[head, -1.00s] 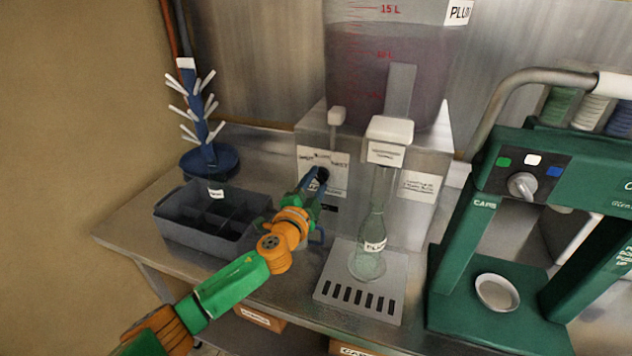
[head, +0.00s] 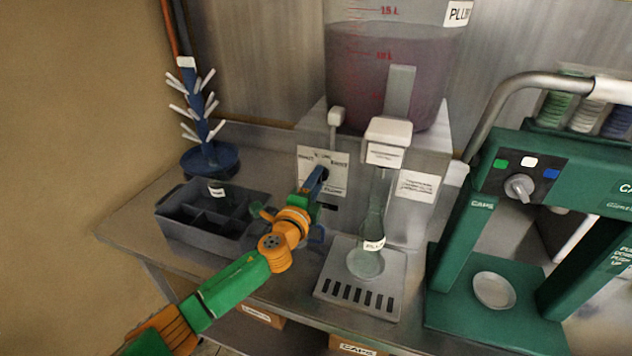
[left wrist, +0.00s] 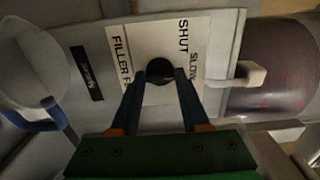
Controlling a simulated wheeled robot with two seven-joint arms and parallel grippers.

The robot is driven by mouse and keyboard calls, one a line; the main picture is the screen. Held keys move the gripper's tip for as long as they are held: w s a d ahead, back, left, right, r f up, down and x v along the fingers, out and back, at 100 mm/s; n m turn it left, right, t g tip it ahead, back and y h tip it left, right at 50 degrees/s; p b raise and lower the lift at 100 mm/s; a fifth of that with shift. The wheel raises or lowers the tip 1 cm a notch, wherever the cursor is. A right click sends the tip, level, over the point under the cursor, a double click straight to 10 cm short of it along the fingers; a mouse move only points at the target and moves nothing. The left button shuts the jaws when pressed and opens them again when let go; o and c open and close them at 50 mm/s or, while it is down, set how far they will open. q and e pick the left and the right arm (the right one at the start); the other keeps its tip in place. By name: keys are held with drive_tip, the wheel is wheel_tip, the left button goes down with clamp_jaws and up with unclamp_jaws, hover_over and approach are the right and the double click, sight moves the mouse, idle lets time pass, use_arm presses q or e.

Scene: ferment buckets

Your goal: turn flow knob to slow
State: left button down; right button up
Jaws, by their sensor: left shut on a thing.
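The flow knob (left wrist: 160,70) is dark and round, on a white label plate (left wrist: 119,60) with the words SHUT and SLOW. The plate also shows in the head view (head: 310,172) on the front of the metal filler (head: 412,160). My left gripper (left wrist: 161,76) is shut on the knob, one finger on each side of it. In the head view my left gripper (head: 318,180) reaches the plate from the front left and partly hides the knob. Which mark the knob points to cannot be told. My right gripper does not show.
A glass bottle (head: 369,225) labelled PLUM stands under the spout on a slotted drip tray (head: 327,287). A grey divided crate (head: 185,225) and blue bottle tree (head: 207,158) are at left. The green capper (head: 455,260) is at right. A plum-coloured bucket (head: 370,70) sits above.

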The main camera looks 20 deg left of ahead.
use_arm(q)
drive_tip(key=shift+a+r, duration=0.1)
drive_tip(key=shift+r, duration=0.2)
drive_tip(key=shift+c, duration=2.4)
unclamp_jaws()
drive_tip(key=shift+w, duration=0.1)
drive_tip(key=shift+o, duration=0.5)
drive_tip(key=shift+w+f, duration=0.1)
drive_tip(key=shift+f, duration=0.15)
drive_tip(key=s, duration=0.7)
drive_tip(key=shift+a, duration=0.1)
